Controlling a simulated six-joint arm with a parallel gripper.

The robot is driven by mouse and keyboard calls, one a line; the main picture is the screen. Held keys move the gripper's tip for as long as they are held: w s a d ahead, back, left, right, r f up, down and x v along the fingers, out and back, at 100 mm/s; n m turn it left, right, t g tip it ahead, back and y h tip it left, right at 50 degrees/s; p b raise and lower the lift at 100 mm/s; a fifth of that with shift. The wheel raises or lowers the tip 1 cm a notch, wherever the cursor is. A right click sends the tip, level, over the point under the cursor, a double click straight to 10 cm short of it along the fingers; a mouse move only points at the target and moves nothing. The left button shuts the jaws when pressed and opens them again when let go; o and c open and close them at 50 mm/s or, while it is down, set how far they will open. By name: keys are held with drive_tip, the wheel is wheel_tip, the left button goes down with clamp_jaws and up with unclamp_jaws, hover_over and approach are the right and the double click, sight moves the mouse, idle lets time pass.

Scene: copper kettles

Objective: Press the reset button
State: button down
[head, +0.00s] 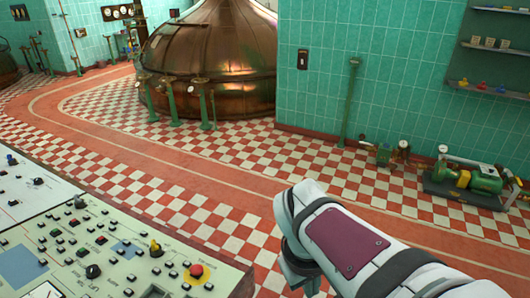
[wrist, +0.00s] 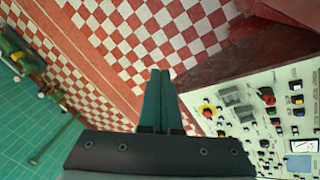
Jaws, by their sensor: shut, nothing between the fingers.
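The control panel (head: 130,250) is a cream desk with many small knobs and buttons at the lower left of the head view. A red mushroom button on a yellow ring (head: 196,271) sits near its right corner; it also shows in the wrist view (wrist: 207,112). The labels are too small to read, so I cannot tell which control is the reset button. My gripper (wrist: 160,74) is shut and empty in the wrist view. Its fingertips are seen against the checkered floor, left of the panel and apart from it.
Red-and-white checkered floor (head: 240,240) lies open beyond the panel. A copper kettle (head: 210,60) stands at the back, with green posts before it. A green pump (head: 470,178) stands on the floor at the right, below wall shelves (head: 490,88). The panel has a raised dark-red edge.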

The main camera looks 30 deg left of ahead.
drive_tip(key=s+a+f+n+t+y, duration=0.15)
drive_tip(key=a+n, duration=0.45)
drive_tip(key=a, duration=0.6)
drive_tip(key=s+a+f+n+t+y, duration=0.1)
drive_tip(key=a+f+n, duration=0.35)
drive_tip(key=a, duration=0.85)
drive_tip(key=s+a+f+n+y, duration=0.1)
drive_tip(key=s+a+f+n, duration=0.2)
drive_tip(key=s+a+n, duration=0.3)
drive_tip(key=s+a+f+n+y, duration=0.2)
drive_tip(key=s+a+n, duration=0.5)
drive_tip(key=s+a, duration=0.5)
drive_tip(key=shift+s+f, duration=0.4)
drive_tip(key=shift+s, duration=0.25)
drive_tip(key=shift+t+y, duration=0.25)
drive_tip(key=shift+s+f, duration=0.25)
drive_tip(key=shift+f, duration=1.2)
drive_tip(key=shift+s+f, duration=0.3)
drive_tip(key=shift+f, duration=1.1)
drive_tip(key=shift+s+f, duration=0.25)
drive_tip(key=shift+f, duration=1.2)
drive_tip(key=shift+s+f, duration=0.1)
drive_tip(key=shift+f, duration=0.3)
